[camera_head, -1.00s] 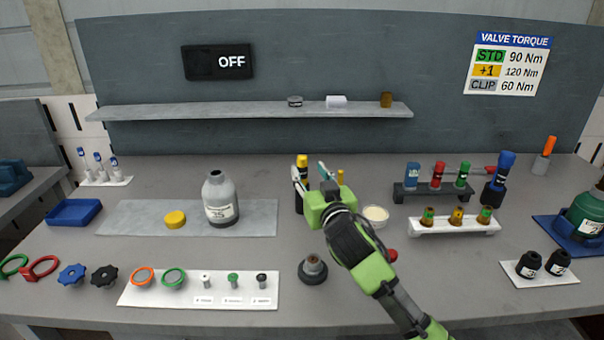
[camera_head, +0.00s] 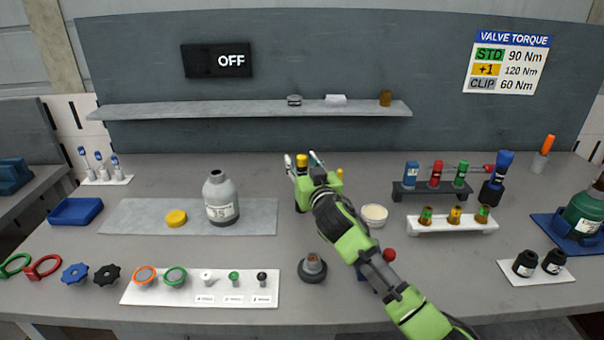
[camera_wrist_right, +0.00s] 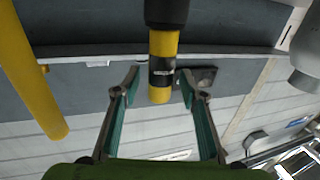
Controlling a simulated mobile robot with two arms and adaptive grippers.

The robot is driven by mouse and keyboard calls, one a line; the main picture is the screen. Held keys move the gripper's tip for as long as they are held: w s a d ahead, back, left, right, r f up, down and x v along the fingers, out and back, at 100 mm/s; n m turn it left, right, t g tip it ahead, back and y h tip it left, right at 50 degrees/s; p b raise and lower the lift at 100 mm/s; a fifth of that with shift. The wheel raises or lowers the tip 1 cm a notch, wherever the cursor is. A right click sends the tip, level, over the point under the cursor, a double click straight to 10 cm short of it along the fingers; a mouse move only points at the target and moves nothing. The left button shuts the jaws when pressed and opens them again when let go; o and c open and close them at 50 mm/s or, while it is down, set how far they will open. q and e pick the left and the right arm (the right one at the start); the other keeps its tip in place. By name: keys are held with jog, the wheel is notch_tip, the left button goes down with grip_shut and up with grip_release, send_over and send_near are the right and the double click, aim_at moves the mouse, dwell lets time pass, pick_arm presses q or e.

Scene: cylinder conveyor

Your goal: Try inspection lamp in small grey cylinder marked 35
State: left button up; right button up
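The small grey cylinder (camera_head: 221,205) stands upright on the grey mat, its neck uncapped; its label looks like 35 but is blurred. The inspection lamp appears to be the black stick with a yellow top (camera_head: 302,161), upright behind my right gripper. My right gripper (camera_head: 303,158) is open, with its fingers on either side of the lamp. In the right wrist view the lamp (camera_wrist_right: 163,48) shows between and beyond the open fingertips (camera_wrist_right: 160,74), with a gap on both sides. The grey cylinder (camera_wrist_right: 306,55) shows at that view's right edge. My left gripper is not in view.
A yellow cap (camera_head: 176,218) lies left of the cylinder on the mat (camera_head: 130,216). A thin yellow rod (camera_wrist_right: 35,80) stands close beside the gripper. A cream bowl (camera_head: 374,215), a white rack (camera_head: 450,226) and a dark rack (camera_head: 433,190) are to the right.

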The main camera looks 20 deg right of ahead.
jog(key=shift+c, duration=0.4)
grip_shut()
jog(key=shift+r, duration=0.1)
